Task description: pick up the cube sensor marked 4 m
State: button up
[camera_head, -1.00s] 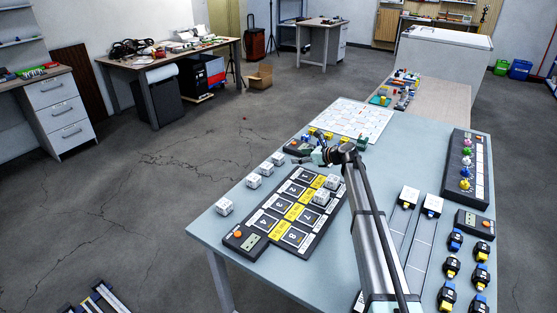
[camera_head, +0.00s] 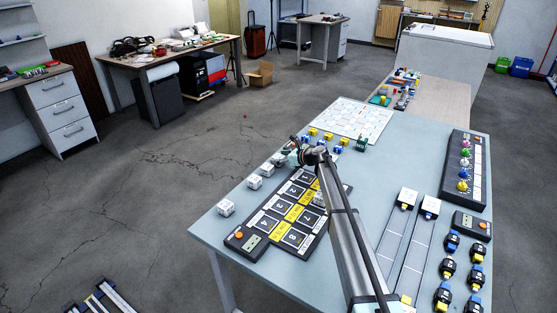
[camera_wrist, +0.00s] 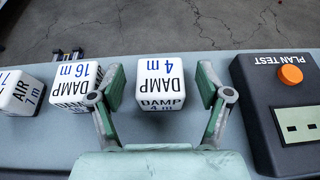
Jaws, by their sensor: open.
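The cube marked DAMP 4 m (camera_wrist: 160,82) is white with dark lettering. In the wrist view it stands on the table between my gripper's (camera_wrist: 160,95) two spread fingers, apart from both, its top lettering upside down. In the head view the cube (camera_head: 279,159) is the farthest in the row along the table's left edge, with my gripper (camera_head: 291,155) over that end, small and partly merged with it. My gripper is open and empty.
White cubes marked DAMP 16 m (camera_wrist: 77,85) and AIR 7 m (camera_wrist: 22,92) stand to the left in the wrist view. A dark PLAN TEST box (camera_wrist: 285,110) with an orange button is close on the right. A numbered black board (camera_head: 278,249) lies beside the row, one cube on it.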

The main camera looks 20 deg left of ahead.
jog(key=shift+w+a+f, duration=0.1)
jog(key=shift+a+f, duration=0.05)
jog(key=shift+a, duration=0.2)
jog(key=c, duration=1.2)
jog(key=shift+c, duration=0.2)
